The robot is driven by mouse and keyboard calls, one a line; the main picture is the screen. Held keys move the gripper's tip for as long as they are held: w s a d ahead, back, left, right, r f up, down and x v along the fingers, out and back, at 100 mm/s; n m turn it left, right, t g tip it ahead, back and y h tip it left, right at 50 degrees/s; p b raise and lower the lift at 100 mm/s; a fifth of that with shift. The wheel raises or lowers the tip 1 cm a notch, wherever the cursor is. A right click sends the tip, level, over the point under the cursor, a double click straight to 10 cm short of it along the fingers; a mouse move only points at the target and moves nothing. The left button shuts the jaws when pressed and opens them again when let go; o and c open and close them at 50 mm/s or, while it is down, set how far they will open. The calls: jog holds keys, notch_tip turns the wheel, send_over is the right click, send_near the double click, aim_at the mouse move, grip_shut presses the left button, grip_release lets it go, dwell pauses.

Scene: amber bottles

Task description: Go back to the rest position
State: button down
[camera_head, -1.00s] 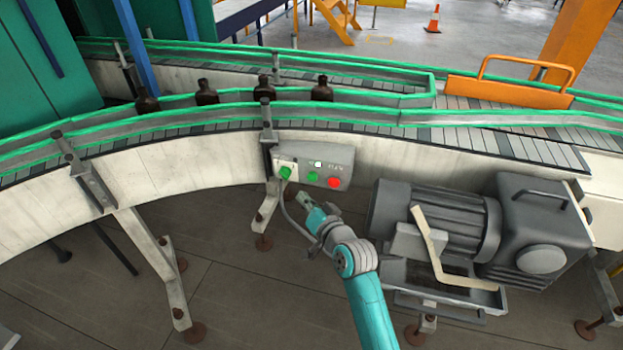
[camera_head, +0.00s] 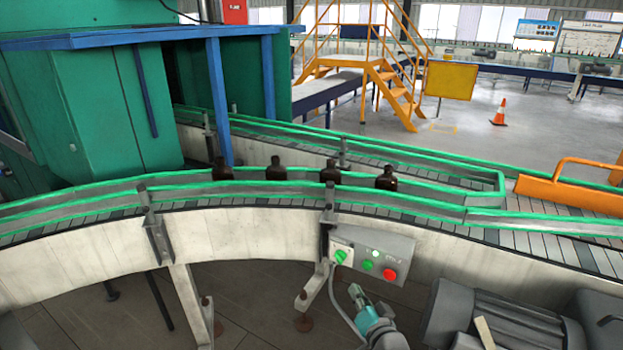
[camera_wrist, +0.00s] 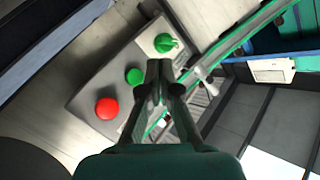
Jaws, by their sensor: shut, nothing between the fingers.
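My gripper (camera_head: 357,296) is at the lower middle of the head view, below and in front of the grey control box (camera_head: 375,252). In the wrist view my gripper (camera_wrist: 157,75) is shut and empty, its fingertips together. The control box (camera_wrist: 108,82) fills the upper left there, with a red button (camera_wrist: 107,108), a green button (camera_wrist: 134,77) and a green rotary switch (camera_wrist: 166,43). My fingertips appear over the box's edge in that view; I cannot tell the gap to it.
Several dark bottles (camera_head: 277,169) stand on the curved conveyor (camera_head: 440,222) with green rails. A grey motor (camera_head: 505,318) is right of my arm. An orange gate (camera_head: 565,192) is at the right. Conveyor legs (camera_head: 192,300) stand at the left. Open floor lies farther back.

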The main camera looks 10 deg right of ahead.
jog(key=s+f+n+h, duration=0.1)
jog(key=s+f, duration=0.4)
jog(key=s, duration=0.8)
jog(key=s+f+n+h, duration=0.1)
jog(key=s+f, duration=0.4)
jog(key=s, duration=0.8)
jog(key=s+r+n, duration=0.1)
jog(key=s+r, duration=0.3)
jog(key=s, duration=0.8)
jog(key=s+r+n+g, duration=0.1)
jog(key=s+r, duration=0.3)
jog(key=s, duration=0.9)
jog(key=shift+d+r+n+h, duration=0.2)
jog(key=shift+d+n+h, duration=0.15)
jog(key=shift+n, duration=0.45)
jog(key=shift+s, duration=0.1)
